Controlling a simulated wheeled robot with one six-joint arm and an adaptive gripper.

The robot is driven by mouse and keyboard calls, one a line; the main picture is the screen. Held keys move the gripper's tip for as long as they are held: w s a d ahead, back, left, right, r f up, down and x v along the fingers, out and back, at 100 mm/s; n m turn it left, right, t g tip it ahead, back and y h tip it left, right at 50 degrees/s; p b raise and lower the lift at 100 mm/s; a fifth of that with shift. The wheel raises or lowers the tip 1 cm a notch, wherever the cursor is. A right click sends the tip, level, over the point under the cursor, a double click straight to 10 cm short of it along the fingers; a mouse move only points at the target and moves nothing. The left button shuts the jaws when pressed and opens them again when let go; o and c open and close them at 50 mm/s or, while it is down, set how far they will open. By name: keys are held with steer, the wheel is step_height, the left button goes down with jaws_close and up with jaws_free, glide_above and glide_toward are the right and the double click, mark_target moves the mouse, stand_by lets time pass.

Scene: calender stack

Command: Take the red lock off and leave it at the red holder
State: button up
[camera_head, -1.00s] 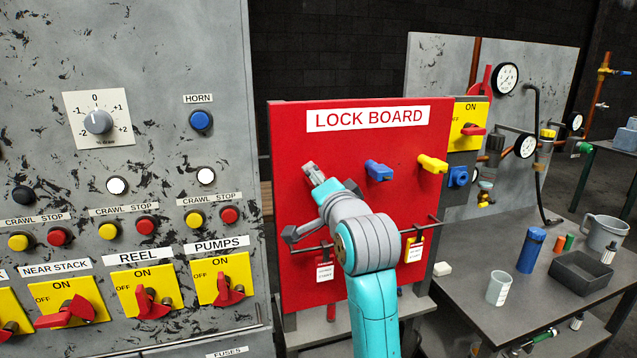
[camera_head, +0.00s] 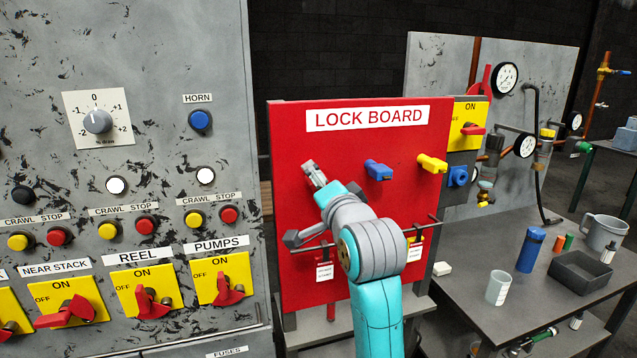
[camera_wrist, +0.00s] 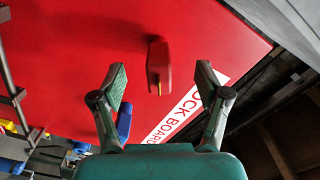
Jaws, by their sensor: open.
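My gripper (camera_head: 314,173) is open and empty at the left part of the red lock board (camera_head: 340,150). In the wrist view a red block (camera_wrist: 159,66) stands out from the board, between and beyond the open fingertips. It has a small yellow strip at its lower end. I cannot tell whether it is the red holder alone or has the red lock on it. In the head view my gripper hides that spot. A tag (camera_head: 324,272) hangs under the board's rail at left, with a red part beside it.
A blue holder (camera_head: 378,170) and a yellow holder (camera_head: 431,163) stick out of the board to the right. A dark rail (camera_head: 428,226) crosses lower down. The switch cabinet (camera_head: 225,130) stands left; a table (camera_head: 460,290) with cups and a tray is at right.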

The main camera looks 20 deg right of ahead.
steer(key=s, duration=0.5)
steer(key=shift+s, duration=0.25)
stand_by(0.3)
steer(key=shift+f, duration=0.1)
steer(key=s+f+n, duration=0.1)
steer(key=s+f, duration=0.3)
steer(key=f, duration=0.5)
steer(key=s+f+n+g, duration=0.1)
steer(key=s+f+n, duration=0.15)
steer(key=f, duration=0.65)
steer(key=s+f+n, duration=0.1)
steer(key=s+f, duration=0.3)
steer(key=f, duration=0.5)
steer(key=s+f+n+g, duration=0.1)
steer(key=s+f+n, duration=0.1)
steer(key=s+f, duration=0.45)
steer(key=s+f+n, duration=0.1)
steer(key=s+f, duration=0.3)
steer(key=s, duration=0.6)
steer(key=s+n+g, duration=0.1)
steer(key=s+n, duration=0.3)
steer(key=s, duration=1.9)
steer(key=shift+f, duration=0.4)
